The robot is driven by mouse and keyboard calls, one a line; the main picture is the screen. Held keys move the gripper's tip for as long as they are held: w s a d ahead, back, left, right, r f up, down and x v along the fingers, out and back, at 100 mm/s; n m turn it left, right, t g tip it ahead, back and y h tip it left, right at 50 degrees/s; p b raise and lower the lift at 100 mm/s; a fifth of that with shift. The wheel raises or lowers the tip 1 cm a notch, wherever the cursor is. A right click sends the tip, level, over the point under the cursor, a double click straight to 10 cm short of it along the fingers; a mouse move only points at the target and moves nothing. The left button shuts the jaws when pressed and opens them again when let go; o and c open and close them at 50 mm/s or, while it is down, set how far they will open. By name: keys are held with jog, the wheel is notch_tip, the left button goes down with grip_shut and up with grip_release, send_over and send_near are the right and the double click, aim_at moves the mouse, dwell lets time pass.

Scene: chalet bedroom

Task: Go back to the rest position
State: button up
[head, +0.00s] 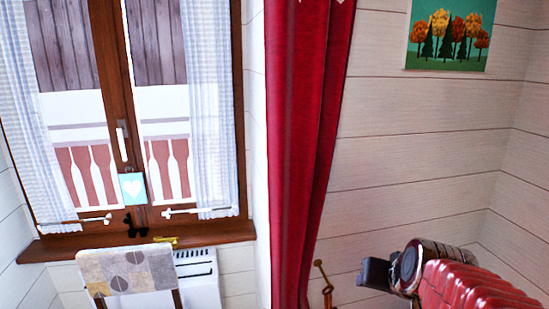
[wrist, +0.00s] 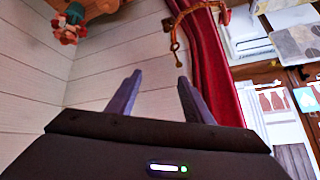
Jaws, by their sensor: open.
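In the wrist view my gripper (wrist: 154,82) has its two dark fingers apart. Nothing shows between them, only the pale plank wall behind. The view looks tilted, with the window side of the room at the right. I cannot make out the gripper's fingers in the head view.
A window (head: 125,120) with a wooden sill (head: 220,232) is at left, above a patterned chair back (head: 128,270) and white heater (head: 198,280). A red curtain (head: 300,130) hangs mid-view.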

jog(key=s+a+f+n+g, duration=0.1)
jog(key=s+a, duration=0.2)
jog(key=s, duration=0.4)
jog(key=s+a+n+g, duration=0.1)
jog(key=s+a+n, duration=0.1)
jog(key=s, duration=0.6)
jog(key=shift+s+a+f+g+y, duration=0.25)
jog(key=shift+a+f+g+y, duration=0.1)
jog(key=shift+a, duration=0.35)
jog(key=shift+c, duration=0.5)
